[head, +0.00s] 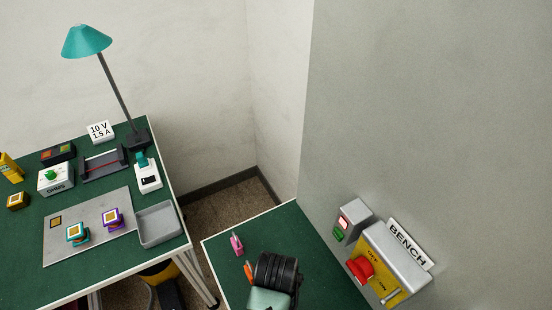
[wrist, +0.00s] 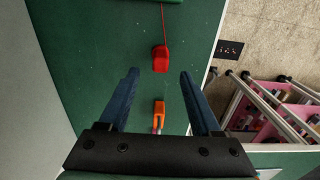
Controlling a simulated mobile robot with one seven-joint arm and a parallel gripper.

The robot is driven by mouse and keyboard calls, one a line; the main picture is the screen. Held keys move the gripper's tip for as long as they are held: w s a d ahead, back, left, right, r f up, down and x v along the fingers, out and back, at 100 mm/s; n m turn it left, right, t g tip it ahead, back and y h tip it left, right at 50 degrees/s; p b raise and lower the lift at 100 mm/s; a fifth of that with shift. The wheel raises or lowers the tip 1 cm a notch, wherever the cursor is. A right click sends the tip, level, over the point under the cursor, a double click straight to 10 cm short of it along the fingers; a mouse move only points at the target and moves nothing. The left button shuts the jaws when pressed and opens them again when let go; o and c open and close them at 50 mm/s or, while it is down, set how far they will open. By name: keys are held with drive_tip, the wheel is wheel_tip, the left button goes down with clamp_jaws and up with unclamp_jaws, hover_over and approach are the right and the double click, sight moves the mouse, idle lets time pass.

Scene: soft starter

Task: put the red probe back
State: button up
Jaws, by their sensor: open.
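In the wrist view a red block-shaped piece (wrist: 160,59), which I take for the red probe, lies on a green surface. A thin red lead runs up from it. My gripper (wrist: 158,72) is open and empty, its blue fingers either side of the view's middle. The red piece shows just beyond and between the fingertips, apart from both; I cannot tell the height gap. An orange piece (wrist: 158,115) shows between the fingers, nearer the palm. My gripper's fingers do not show in the head view.
In the head view a pink item (head: 236,243) and an orange item (head: 248,271) lie on the right bench beside my dark arm. A BENCH switch box (head: 390,265) is on the right. The left bench holds a grey tray (head: 160,224) and a dark rack (head: 104,165).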

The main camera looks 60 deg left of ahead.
wheel_tip(320, 180, up, 5)
drive_tip(key=shift+r, duration=0.2)
idle(0.6)
